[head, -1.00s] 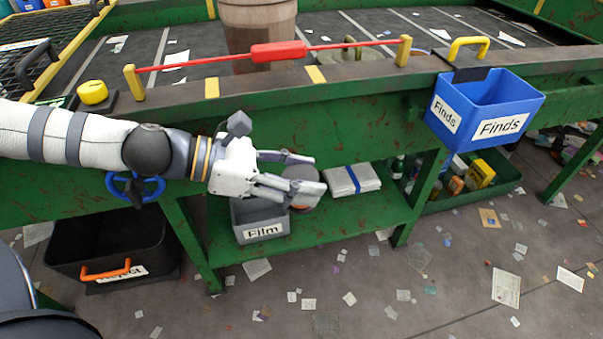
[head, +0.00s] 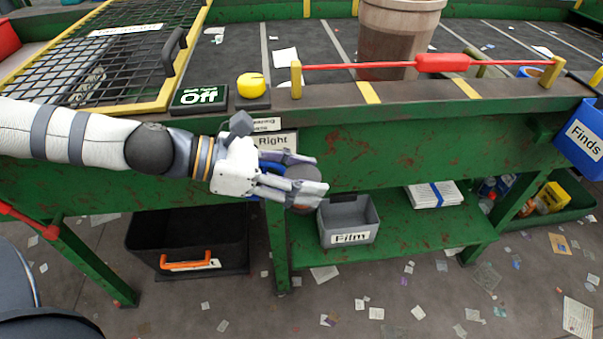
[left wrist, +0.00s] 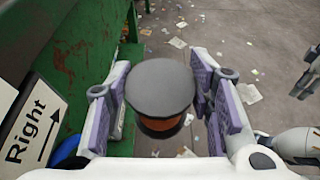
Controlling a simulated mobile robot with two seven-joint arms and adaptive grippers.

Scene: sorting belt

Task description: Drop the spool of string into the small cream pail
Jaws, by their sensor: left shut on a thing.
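My left gripper (head: 305,175) is shut on the spool of string (head: 300,186) and holds it in front of the green bench, above the level of the lower shelf. In the left wrist view, the spool (left wrist: 160,88) sits between the finger pads (left wrist: 161,95); its round grey end faces the camera and orange-brown string shows below it. I do not see a small cream pail in these views. Parts that look like my right gripper (left wrist: 308,75) show at the right edge of the left wrist view; its fingers are too cut off to read.
A grey Film bin (head: 348,236) and a white bundle (head: 434,195) stand on the lower shelf. A black bin (head: 150,240) with an orange handle is below left. The blue Finds bin (head: 583,140) hangs at right. A large brown pot (head: 395,40) stands on the belt.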

